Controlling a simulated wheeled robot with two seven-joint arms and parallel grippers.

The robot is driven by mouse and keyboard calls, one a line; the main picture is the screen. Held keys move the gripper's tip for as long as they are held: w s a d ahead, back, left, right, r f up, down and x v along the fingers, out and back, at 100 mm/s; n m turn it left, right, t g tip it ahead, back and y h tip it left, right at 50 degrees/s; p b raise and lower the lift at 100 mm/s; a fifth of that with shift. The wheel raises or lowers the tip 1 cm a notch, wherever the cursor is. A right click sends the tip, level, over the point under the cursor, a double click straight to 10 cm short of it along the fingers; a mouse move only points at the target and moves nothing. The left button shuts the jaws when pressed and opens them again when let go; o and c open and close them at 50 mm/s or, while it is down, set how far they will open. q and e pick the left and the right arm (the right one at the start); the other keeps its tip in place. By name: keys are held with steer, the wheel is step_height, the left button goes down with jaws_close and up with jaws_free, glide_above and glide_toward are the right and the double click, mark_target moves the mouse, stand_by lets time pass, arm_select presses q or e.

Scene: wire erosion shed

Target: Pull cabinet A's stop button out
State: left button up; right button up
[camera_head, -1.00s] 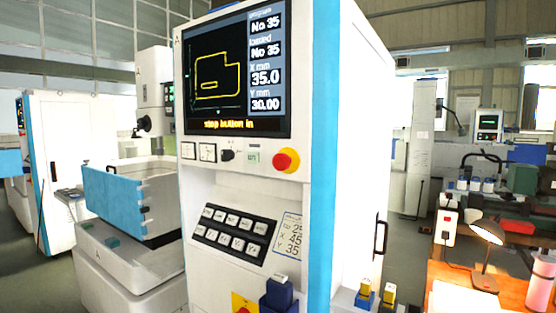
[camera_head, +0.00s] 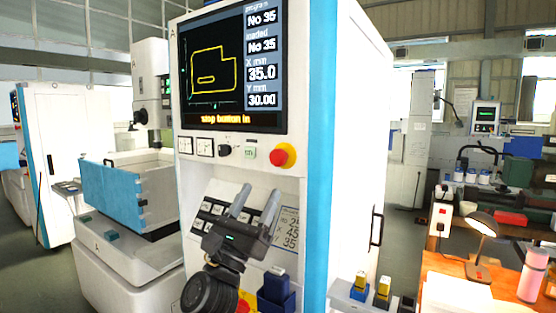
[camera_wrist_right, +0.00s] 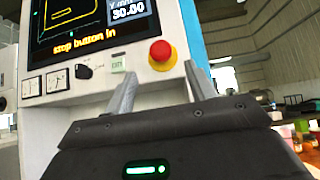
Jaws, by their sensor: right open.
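The stop button (camera_head: 283,155) is a red mushroom head on a yellow base, on the cabinet front (camera_head: 250,175) below the screen. The screen (camera_head: 229,70) reads "stop button in". My right gripper (camera_head: 257,200) is open and empty, in front of the keypad, below and left of the button in the head view. In the right wrist view the button (camera_wrist_right: 162,55) appears beyond and between the two fingertips (camera_wrist_right: 162,75), apart from them. My left gripper is not in view.
My right gripper partly hides the keypad (camera_head: 208,207). A desk with a lamp (camera_head: 482,224) is at right.

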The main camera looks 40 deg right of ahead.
mark_target(276, 157)
steer(key=p+x, duration=0.8)
steer(key=x, duration=0.1)
steer(key=shift+r, duration=0.3)
steer(key=shift+w+d+r+p, duration=0.2)
steer(key=shift+d+r+p, duration=0.2)
steer(key=shift+d+p, duration=0.3)
steer(key=shift+c, duration=0.2)
